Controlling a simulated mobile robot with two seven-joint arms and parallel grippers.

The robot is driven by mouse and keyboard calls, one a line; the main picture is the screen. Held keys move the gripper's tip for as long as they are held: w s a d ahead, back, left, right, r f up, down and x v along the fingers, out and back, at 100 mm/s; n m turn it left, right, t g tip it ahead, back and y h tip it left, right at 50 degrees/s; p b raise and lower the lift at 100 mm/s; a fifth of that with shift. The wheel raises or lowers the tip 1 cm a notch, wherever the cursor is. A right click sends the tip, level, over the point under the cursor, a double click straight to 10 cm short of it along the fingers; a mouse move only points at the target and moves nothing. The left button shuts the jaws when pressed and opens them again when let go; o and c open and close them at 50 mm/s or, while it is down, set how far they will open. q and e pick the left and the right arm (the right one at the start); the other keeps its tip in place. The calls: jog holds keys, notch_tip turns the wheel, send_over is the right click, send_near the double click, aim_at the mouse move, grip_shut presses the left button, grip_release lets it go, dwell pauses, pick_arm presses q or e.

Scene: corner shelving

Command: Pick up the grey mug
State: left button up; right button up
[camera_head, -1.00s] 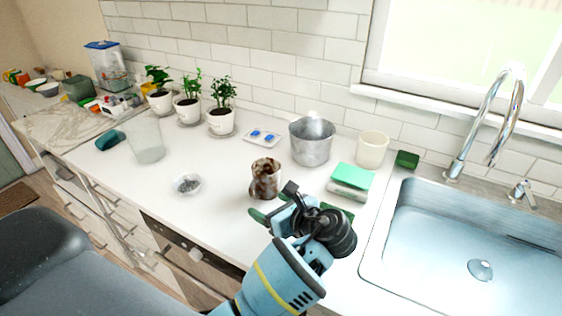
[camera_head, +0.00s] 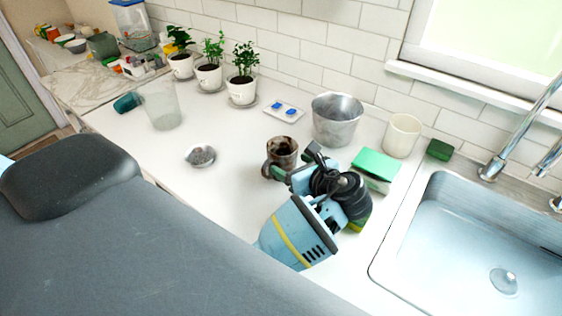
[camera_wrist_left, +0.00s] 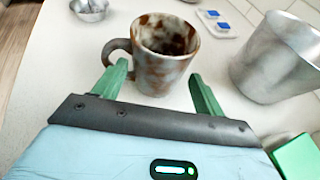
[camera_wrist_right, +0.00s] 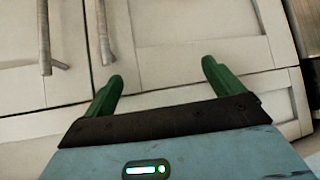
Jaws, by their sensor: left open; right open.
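The mug (camera_head: 283,150) is mottled grey and brown and stands upright on the white counter. In the left wrist view the mug (camera_wrist_left: 165,62) shows its open mouth and its handle on the left. My left gripper (camera_head: 288,176) is open just in front of the mug. In the left wrist view its green fingertips (camera_wrist_left: 158,72) lie on either side of the mug's lower body, the left one by the handle. Whether they touch it I cannot tell. My right gripper (camera_wrist_right: 162,72) is open and empty, facing cabinet doors (camera_wrist_right: 165,40); it is not seen in the head view.
A metal pot (camera_head: 337,122), a cream cup (camera_head: 402,136) and a green-topped sponge block (camera_head: 376,168) stand right of the mug. A blister pack (camera_head: 284,112) lies behind it. A small metal bowl (camera_head: 200,157) is to the left. The sink (camera_head: 450,240) is at right.

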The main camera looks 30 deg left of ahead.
pick_arm(q)
jog(key=shift+x, duration=2.6)
jog(key=shift+s, duration=0.1)
jog(key=shift+c, duration=0.3)
jog(key=c, duration=0.8)
